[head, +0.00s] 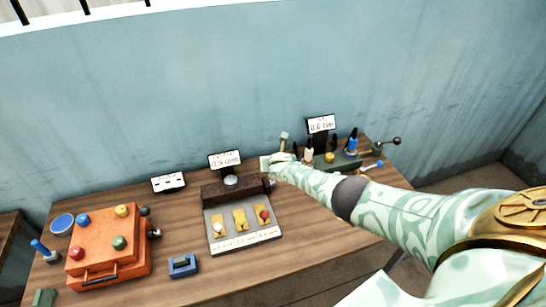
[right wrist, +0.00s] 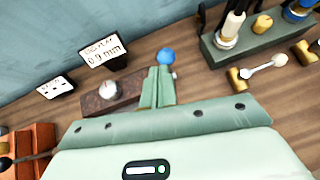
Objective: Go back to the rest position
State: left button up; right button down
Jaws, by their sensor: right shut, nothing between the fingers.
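My right arm reaches in from the right in the head view, and its pale green gripper (head: 284,138) is over the back of the wooden table (head: 175,215). In the right wrist view the two fingers (right wrist: 157,88) are pressed together with nothing between them. A blue ball (right wrist: 166,57) shows just beyond the fingertips; I cannot tell whether they touch it. My left gripper is not in view.
An orange box (head: 98,262) with coloured knobs stands at the left. A dark rusty block (head: 225,191) and a grey plate with yellow pieces (head: 216,233) lie mid-table. A green rack (head: 340,163) with bottles stands beside my right forearm. The wall is behind.

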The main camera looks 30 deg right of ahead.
jog(key=shift+s+a+r, duration=0.1)
jog(key=shift+s+r, duration=0.1)
jog(key=shift+r, duration=0.15)
dwell(0.3)
